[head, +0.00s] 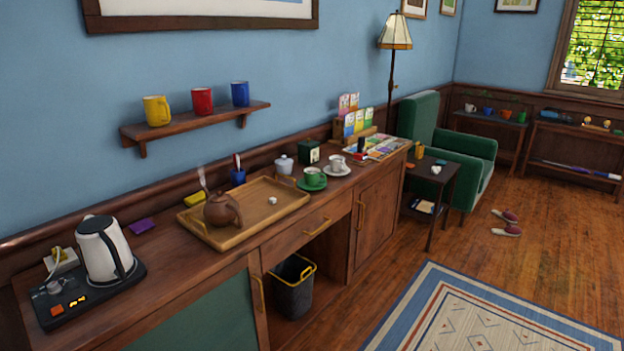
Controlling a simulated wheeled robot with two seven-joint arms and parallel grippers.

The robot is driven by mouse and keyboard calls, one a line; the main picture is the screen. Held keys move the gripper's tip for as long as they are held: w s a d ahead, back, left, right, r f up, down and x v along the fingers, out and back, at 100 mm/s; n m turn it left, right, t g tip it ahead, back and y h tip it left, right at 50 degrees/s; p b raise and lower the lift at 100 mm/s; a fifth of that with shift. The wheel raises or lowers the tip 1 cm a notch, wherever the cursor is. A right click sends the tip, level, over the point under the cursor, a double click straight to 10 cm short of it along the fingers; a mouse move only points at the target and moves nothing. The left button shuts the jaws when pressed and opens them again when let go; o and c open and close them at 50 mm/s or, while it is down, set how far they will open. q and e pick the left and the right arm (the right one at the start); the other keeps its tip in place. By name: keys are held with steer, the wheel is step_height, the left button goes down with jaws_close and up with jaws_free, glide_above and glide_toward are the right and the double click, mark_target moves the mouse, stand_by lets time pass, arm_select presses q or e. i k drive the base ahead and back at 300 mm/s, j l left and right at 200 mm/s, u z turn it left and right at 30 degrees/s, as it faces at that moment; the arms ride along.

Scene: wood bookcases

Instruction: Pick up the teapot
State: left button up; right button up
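A brown round teapot (222,209) stands upright on a wooden tray (270,211) on the long wooden sideboard. It sits toward the tray's left end, with a faint wisp of steam above it. A small white piece (272,200) lies on the tray to the right of the teapot. Neither of my grippers shows in the head view, and nothing is touching the teapot.
A white kettle (102,249) stands on a black base at the left. A purple item (143,226) and a yellow item (194,199) lie near the tray. A green cup (312,176), a white cup (337,163) and a lidded white pot (284,164) stand to its right. A bin (293,290) stands below.

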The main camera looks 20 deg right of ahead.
mark_target(220, 209)
steer(key=u, duration=0.25)
steer(key=i+l+u, duration=0.15)
steer(key=u, duration=0.2)
steer(key=l+u, duration=0.3)
steer(key=i+l+u, duration=0.15)
steer(key=l+u, duration=0.2)
steer(key=l, duration=0.1)
